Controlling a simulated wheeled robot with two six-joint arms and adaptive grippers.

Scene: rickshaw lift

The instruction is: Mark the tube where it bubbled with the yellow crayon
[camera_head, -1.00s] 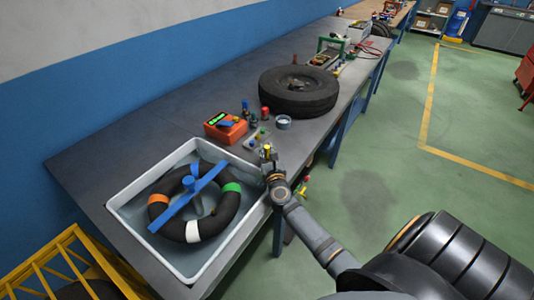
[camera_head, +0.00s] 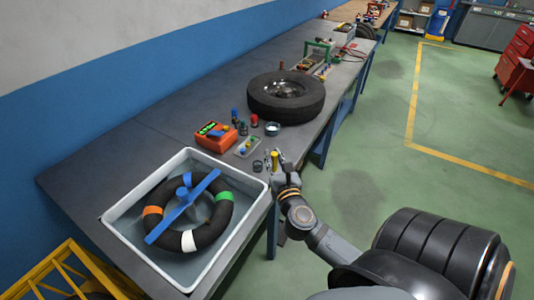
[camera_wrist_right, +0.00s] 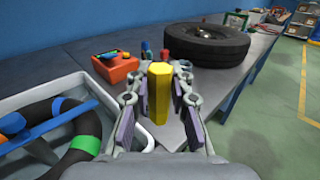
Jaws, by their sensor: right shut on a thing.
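A black tube (camera_head: 222,222) with orange, green and white bands lies in a white tray of water (camera_head: 122,243), under a blue bar (camera_head: 165,226). My right gripper (camera_head: 273,163) is at the bench edge, just right of the tray's far right corner. It is shut on the yellow crayon (camera_head: 275,158), which stands upright between the fingers. The crayon also shows in the right wrist view (camera_wrist_right: 159,92), with the tube (camera_wrist_right: 84,150) at the lower left. I see no bubbles on the tube. My left gripper is not in view.
An orange device (camera_head: 215,137) with a green display stands behind the tray. Small coloured items and a tin (camera_head: 272,129) stand nearby. A tyre (camera_head: 286,97) lies farther along the bench (camera_head: 120,150). A yellow rail frame (camera_head: 75,268) is at the lower left.

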